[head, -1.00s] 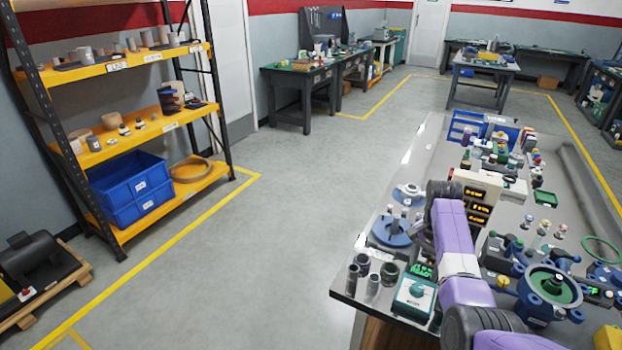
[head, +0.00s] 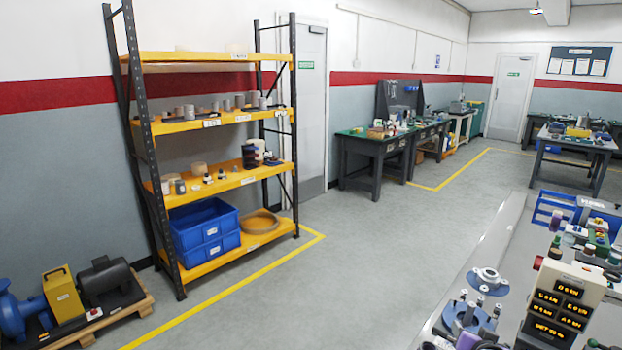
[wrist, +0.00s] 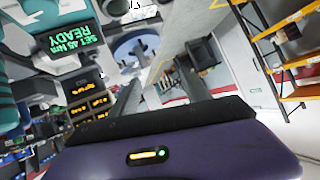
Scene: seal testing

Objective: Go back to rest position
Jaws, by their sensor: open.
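My gripper (wrist: 158,75) shows in the wrist view, its two dark fingers spread apart with nothing between them. Its purple body fills the bottom of that view. Beyond the fingers are a blue round fixture (wrist: 132,48), the floor and a yellow shelf rack (wrist: 290,55). A display with green text reading READY (wrist: 72,40) lies to the upper left.
The workbench (head: 497,232) at the right of the head view carries a display box (head: 557,303), a fixture with a blue base (head: 465,318) and a blue rack (head: 555,208). The shelf rack (head: 215,183) stands left. Open floor (head: 345,255) lies between.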

